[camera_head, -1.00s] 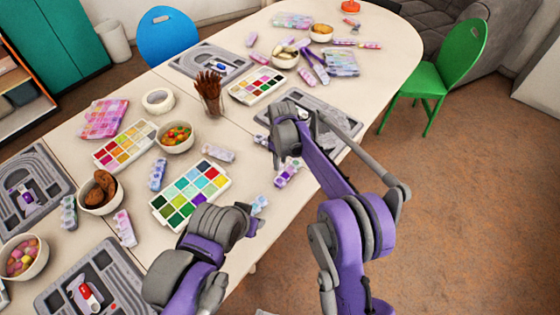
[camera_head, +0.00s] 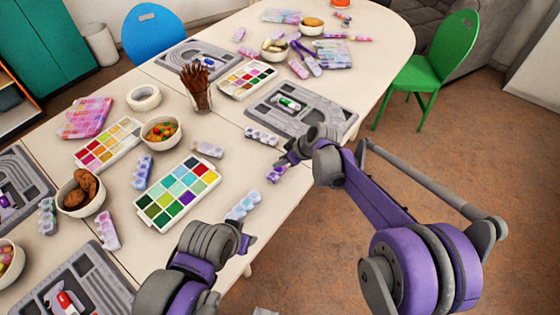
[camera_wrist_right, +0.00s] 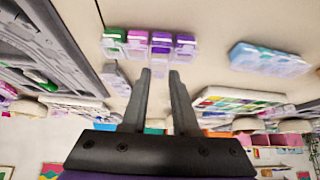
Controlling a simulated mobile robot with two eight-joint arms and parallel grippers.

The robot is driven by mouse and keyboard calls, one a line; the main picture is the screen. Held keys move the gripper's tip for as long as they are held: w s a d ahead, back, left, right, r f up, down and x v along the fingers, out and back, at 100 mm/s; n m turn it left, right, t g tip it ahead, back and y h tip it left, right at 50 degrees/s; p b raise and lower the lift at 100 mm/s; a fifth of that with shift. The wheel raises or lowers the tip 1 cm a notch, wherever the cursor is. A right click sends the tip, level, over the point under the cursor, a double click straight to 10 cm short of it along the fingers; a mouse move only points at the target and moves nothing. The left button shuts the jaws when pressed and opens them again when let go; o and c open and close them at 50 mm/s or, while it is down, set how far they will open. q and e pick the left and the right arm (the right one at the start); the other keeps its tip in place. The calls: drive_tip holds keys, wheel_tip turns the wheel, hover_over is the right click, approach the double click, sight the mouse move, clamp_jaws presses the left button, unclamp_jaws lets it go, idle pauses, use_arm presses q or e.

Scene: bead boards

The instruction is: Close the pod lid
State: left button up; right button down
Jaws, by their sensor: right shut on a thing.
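The pod strip (camera_wrist_right: 150,45) with green, pink and purple lids lies just beyond the fingertips in the right wrist view. It also shows in the head view (camera_head: 276,173), partly hidden by my right gripper (camera_head: 289,160). In the wrist view my right gripper (camera_wrist_right: 160,72) has its fingers a small gap apart, with their tips at the near edge of the strip's purple part. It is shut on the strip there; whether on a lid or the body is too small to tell. My left gripper (camera_head: 247,242) is near the table's front edge; its fingers are not clear.
A blue-white pod strip (camera_head: 243,206) lies to the left, with a paint palette (camera_head: 178,193) behind it. Another strip (camera_head: 262,136) and a grey bead board (camera_head: 325,127) lie beyond. A jar of brushes (camera_head: 197,88) stands further back.

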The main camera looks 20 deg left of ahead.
idle(0.3)
drive_tip(key=c, duration=0.9)
unclamp_jaws()
drive_tip(key=shift+o, duration=0.2)
drive_tip(key=shift+d, duration=0.1)
drive_tip(key=v, duration=1)
drive_tip(key=shift+d+r, duration=0.25)
drive_tip(key=shift+d, duration=0.05)
drive_tip(key=shift+s, duration=0.1)
